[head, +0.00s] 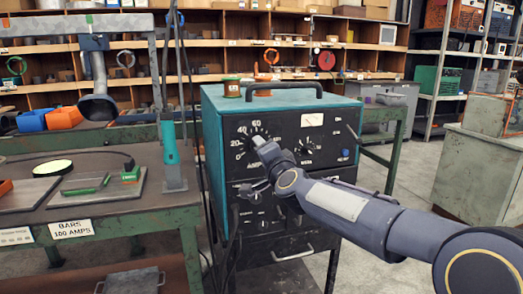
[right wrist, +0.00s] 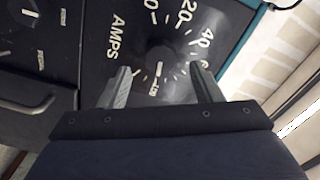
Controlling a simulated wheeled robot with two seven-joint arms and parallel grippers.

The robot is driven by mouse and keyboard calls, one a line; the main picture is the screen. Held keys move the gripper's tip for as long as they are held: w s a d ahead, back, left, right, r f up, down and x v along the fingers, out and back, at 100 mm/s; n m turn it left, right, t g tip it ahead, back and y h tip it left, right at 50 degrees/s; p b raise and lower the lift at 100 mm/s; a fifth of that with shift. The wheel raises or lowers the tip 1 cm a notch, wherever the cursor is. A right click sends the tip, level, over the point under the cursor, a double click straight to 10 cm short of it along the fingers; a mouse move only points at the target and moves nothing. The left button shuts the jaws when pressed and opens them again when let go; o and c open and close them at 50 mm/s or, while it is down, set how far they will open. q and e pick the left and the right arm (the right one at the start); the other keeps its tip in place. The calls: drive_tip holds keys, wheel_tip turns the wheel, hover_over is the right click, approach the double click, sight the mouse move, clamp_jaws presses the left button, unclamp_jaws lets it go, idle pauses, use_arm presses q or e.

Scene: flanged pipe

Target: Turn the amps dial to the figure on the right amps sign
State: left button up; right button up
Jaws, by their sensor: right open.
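The amps dial is a dark round knob on the black front panel of the teal welding machine (head: 212,135). In the right wrist view the dial (right wrist: 160,58) has a white pointer mark on its lower side, towards my gripper; the scale shows 20 and 40 at upper right. My right gripper (head: 259,140) is at the dial in the head view. In the right wrist view its two fingers (right wrist: 159,70) are open, one each side of the dial, apart from it. A sign (head: 74,228) on the bench edge reads BARS 100 AMPS. My left gripper is out of view.
Another sign (head: 15,236) at far left is too small to read. A second dial (head: 306,147) and lower knobs (head: 262,208) share the machine's front. Cables hang beside the machine.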

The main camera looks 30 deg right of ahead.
drive_tip(key=v, duration=0.4)
drive_tip(key=shift+s+a, duration=0.1)
drive_tip(key=shift+s, duration=0.2)
drive_tip(key=shift+a, duration=0.1)
drive_tip(key=s+a+f+n+g+y, duration=0.3)
drive_tip(key=s+a+f+n+g, duration=0.15)
drive_tip(key=s+f, duration=0.45)
drive_tip(key=s+a+f+n+g+y, duration=0.25)
drive_tip(key=s+a+f+n, duration=0.35)
drive_tip(key=s, duration=0.4)
drive_tip(key=s+a+f+n+g+y, duration=0.3)
drive_tip(key=s+a+f+g, duration=0.1)
drive_tip(key=s+f, duration=0.55)
wheel_tip(320, 180, up, 22)
drive_tip(key=s+g+p, duration=0.1)
drive_tip(key=p, duration=2.1)
drive_tip(key=shift+s+a+n+h+p, duration=0.25)
drive_tip(key=shift+s+n+h+p, duration=0.05)
drive_tip(key=shift+n+h+p, duration=0.1)
